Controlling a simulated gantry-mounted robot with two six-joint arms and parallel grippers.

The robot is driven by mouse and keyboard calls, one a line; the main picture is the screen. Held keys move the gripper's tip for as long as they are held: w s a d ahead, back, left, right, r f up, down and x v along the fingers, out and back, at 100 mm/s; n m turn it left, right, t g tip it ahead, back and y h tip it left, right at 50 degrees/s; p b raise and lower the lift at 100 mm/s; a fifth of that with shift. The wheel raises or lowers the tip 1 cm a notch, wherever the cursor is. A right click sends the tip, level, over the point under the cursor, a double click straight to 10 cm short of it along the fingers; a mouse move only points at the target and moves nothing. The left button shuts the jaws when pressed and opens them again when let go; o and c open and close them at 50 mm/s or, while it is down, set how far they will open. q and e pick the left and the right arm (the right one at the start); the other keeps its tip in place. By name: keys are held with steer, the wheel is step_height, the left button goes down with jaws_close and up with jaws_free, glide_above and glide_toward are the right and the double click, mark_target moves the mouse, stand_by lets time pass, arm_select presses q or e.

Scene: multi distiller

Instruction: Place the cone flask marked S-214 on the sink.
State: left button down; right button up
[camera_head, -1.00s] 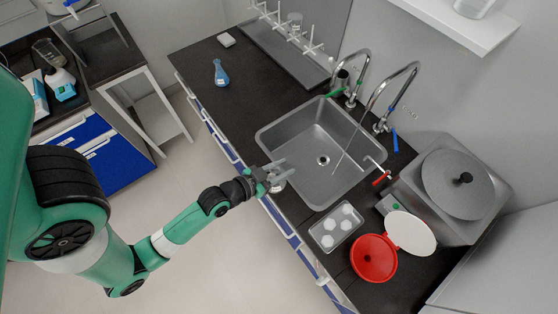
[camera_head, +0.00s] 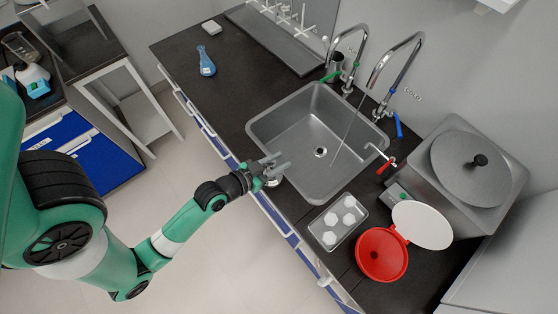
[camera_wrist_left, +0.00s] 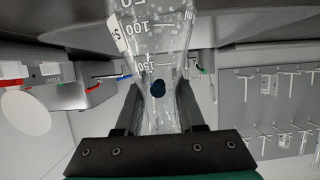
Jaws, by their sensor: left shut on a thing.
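My left gripper (camera_head: 271,167) is shut on a clear cone flask (camera_wrist_left: 155,35) by its narrow neck. The flask is barely visible in the head view. The left gripper (camera_wrist_left: 158,108) is at the front counter edge, beside the near rim of the grey metal sink (camera_head: 290,165). The sink basin looks empty. My right gripper is not in view.
A flask with blue liquid (camera_head: 206,63) stands on the counter at the back left. Curved taps (camera_head: 385,75) rise behind the sink. A metal tray with white pieces (camera_head: 338,222), a red round container (camera_head: 382,255) and a steel bath (camera_head: 470,175) stand to the right.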

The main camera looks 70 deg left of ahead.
mark_target(267, 168)
arm_select(q)
steer(key=c, duration=0.5)
jaws_free()
steer(key=shift+s+r, duration=0.15)
steer(key=shift+s, duration=0.05)
steer(key=v, duration=0.5)
steer(key=shift+s+d+p, duration=0.1)
steer(key=shift+s+p, duration=0.1)
steer(key=shift+p, duration=0.15)
steer(key=b+v, duration=0.2)
steer(key=v, duration=0.4)
steer(key=shift+d+r, duration=0.1)
steer(key=shift+r, duration=0.05)
